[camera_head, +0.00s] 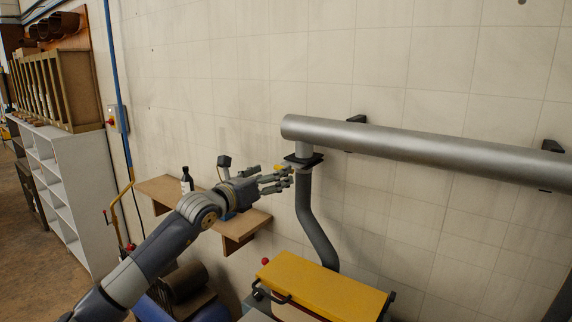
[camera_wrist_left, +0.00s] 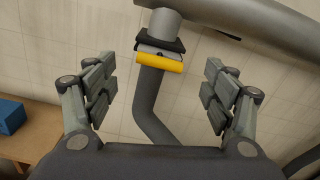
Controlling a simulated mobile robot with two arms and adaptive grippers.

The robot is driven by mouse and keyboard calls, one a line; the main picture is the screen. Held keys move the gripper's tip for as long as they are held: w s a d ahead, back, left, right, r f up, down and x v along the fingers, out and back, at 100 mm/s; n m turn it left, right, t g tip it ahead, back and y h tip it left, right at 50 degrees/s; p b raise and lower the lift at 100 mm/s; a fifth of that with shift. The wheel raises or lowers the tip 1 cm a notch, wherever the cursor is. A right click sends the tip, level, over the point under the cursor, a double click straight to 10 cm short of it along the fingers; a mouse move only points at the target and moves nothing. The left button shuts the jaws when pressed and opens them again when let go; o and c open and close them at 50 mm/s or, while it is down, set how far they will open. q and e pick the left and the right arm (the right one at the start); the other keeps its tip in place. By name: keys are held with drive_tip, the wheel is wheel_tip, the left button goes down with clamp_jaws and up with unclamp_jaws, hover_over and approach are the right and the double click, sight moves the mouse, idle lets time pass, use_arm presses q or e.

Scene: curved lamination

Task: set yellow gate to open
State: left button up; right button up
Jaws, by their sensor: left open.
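The yellow gate (camera_wrist_left: 160,62) shows in the left wrist view as a yellow bar below a black flange, where a grey branch pipe meets a curved grey hose (camera_wrist_left: 150,105). In the head view only a small bit of yellow (camera_head: 279,167) shows beside the flange (camera_head: 304,159), partly hidden by my fingers. My left gripper (camera_head: 286,180) reaches from the left to just beside the gate. In the left wrist view the open fingers (camera_wrist_left: 160,95) stand wide apart, one on each side, with the gate between and beyond them. No contact with the gate shows. My right gripper is not in view.
A thick grey duct (camera_head: 430,148) runs along the tiled wall above the gate. A machine with a yellow top (camera_head: 322,287) stands below. A wooden shelf (camera_head: 250,225) with a dark bottle (camera_head: 187,181) is on the wall behind my left arm. A blue box (camera_wrist_left: 10,117) sits at left.

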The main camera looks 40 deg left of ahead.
use_arm(q)
drive_tip(key=w+p, duration=0.1)
drive_tip(key=w, duration=0.1)
drive_tip(key=w+p, duration=0.1)
drive_tip(key=w, duration=0.1)
drive_tip(key=w+p, duration=0.1)
drive_tip(key=w, duration=0.1)
drive_tip(key=shift+w+a, duration=0.15)
drive_tip(key=shift+a, duration=0.2)
drive_tip(key=shift+w, duration=0.35)
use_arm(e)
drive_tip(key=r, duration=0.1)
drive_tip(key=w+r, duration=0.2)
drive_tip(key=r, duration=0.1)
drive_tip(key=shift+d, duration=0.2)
use_arm(q)
drive_tip(key=shift+f, duration=0.1)
drive_tip(key=c, duration=1.5)
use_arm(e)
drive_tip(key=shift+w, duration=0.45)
